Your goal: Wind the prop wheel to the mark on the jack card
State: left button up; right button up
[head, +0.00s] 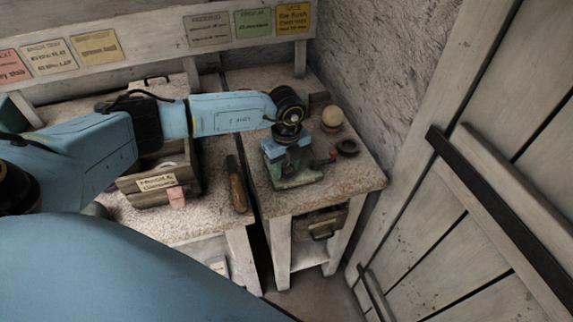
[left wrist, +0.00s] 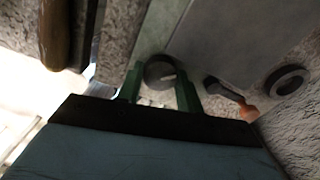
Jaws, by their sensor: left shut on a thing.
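My left gripper (head: 290,150) is over a grey-green block-like device (head: 298,180) on the right-hand stone-topped stand. In the left wrist view, the two green fingers of my left gripper (left wrist: 159,90) are on either side of a small round dark wheel (left wrist: 160,72) with a pale line on its face. The gripper is shut on this wheel; the head view hides it behind the gripper. Several paper cards hang on the back rail, including a yellow one (head: 293,19); I cannot tell which is the jack card, nor read a mark. My right gripper is not in view.
A small orange-handled tool (left wrist: 230,95) is close beside the wheel. A wooden-handled tool (head: 237,185) and a labelled wooden box (head: 160,187) are on the left stand. A plank door (head: 490,170) stands at right.

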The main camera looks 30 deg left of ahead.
pick_arm(q)
jog(key=m, duration=0.4)
jog(key=m+b, duration=0.1)
jog(key=m, duration=0.2)
jog(key=shift+m, duration=0.3)
jog(key=m+b, duration=0.1)
jog(key=m, duration=0.3)
jog(key=shift+a+b, duration=0.1)
jog(key=shift+b, duration=0.2)
jog(key=shift+m+b, duration=0.4)
jog(key=shift+m, duration=1.1)
jog(key=o, duration=1)
jog(key=shift+r, duration=0.1)
jog(key=shift+a, duration=0.15)
